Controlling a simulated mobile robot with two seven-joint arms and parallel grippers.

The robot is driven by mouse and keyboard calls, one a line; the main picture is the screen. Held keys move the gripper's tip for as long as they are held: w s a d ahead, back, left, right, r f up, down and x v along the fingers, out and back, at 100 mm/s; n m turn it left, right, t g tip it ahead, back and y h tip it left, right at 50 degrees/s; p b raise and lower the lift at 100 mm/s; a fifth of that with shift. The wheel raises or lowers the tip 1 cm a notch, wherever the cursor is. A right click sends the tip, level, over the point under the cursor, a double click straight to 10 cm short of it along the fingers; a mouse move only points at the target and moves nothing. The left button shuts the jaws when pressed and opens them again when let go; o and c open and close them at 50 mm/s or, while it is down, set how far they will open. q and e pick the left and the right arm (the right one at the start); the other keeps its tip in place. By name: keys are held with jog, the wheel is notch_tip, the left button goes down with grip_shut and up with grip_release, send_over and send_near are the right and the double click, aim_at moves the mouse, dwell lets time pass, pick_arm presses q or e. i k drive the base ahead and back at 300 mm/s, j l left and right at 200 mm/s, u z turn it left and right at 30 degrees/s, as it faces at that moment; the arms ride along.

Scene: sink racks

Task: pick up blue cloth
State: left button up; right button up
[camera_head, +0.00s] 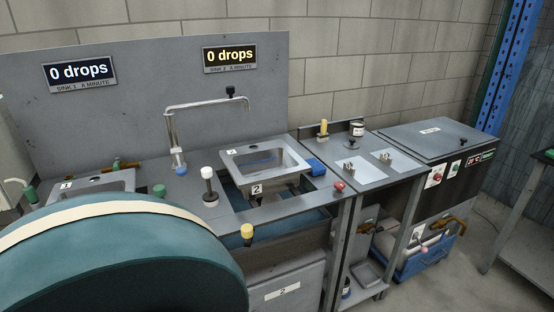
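A small blue folded piece (316,167), which looks like the blue cloth, lies at the right edge of sink 2 (290,163) on the grey counter. It is small in the view, so its folds are not clear. Neither of my grippers is in view.
A large teal rounded form with a cream band (120,206) fills the lower left and hides part of the counter; I cannot tell what it is. A tap (172,130) stands behind the counter. A red knob (339,187) is in front of the blue piece. A blue crate (412,266) sits low right.

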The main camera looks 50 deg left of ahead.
aim_at(317, 169)
jog(key=u, duration=2.55)
jog(key=i+l+u, duration=0.1)
jog(key=l, duration=0.35)
jog(key=i+l+u, duration=0.1)
jog(key=l, duration=0.4)
jog(key=i+l+u, duration=0.1)
jog(key=l, duration=0.4)
jog(key=i, duration=0.05)
